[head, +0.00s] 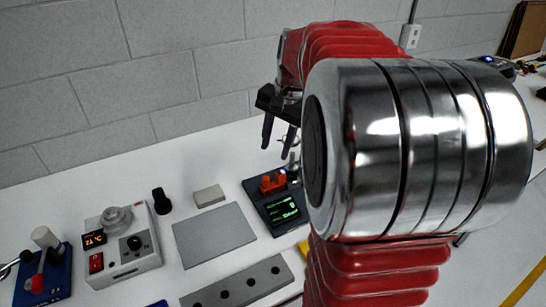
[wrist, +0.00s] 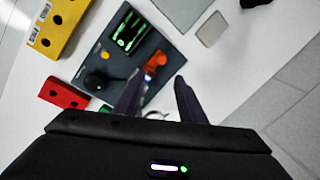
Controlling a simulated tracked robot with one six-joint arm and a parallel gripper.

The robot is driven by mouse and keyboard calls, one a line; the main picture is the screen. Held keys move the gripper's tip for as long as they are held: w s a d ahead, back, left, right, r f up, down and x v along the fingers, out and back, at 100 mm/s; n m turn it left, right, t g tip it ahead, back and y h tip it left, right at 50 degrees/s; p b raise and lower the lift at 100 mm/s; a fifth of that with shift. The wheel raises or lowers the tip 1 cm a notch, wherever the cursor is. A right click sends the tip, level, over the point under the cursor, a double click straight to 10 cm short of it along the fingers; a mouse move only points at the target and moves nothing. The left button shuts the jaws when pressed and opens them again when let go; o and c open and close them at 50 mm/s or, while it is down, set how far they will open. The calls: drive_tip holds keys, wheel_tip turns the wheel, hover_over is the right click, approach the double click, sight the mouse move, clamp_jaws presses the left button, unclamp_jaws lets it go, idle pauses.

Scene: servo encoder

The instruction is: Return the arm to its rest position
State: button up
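My gripper (head: 277,148) hangs above the white bench in the head view, with its two dark fingers pointing down and apart. It also shows in the wrist view (wrist: 160,82), open with nothing visible between the fingertips. A dark device with a green-lit screen (head: 283,209) stands on the bench below the gripper, with an orange part (head: 272,182) on top. In the wrist view the device (wrist: 170,62) lies beyond the fingertips, and its orange part (wrist: 156,60) appears close to them. My red and metal arm hides the right middle of the head view.
A grey plate (head: 214,235), a small pale block (head: 209,196), a black knob (head: 161,201) and a white control box (head: 124,246) sit left of the device. A grey bar with holes (head: 238,287) lies in front. A block wall (head: 130,85) stands behind the bench.

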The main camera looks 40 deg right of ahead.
drive_tip(key=shift+s+d+r, duration=0.1)
drive_tip(key=shift+s+r, duration=0.1)
drive_tip(key=shift+r, duration=0.75)
drive_tip(key=shift+w, duration=0.1)
drive_tip(key=s+a+f+n+t, duration=0.1)
drive_tip(key=s+a+n, duration=0.5)
drive_tip(key=a, duration=0.6)
drive_tip(key=s+a+f+n+t, duration=0.2)
drive_tip(key=s+a+n, duration=0.5)
drive_tip(key=a, duration=0.4)
drive_tip(key=shift+s+a+f+t+h, duration=0.15)
drive_tip(key=shift+s+a+t+h, duration=0.15)
drive_tip(key=shift+a+h, duration=0.1)
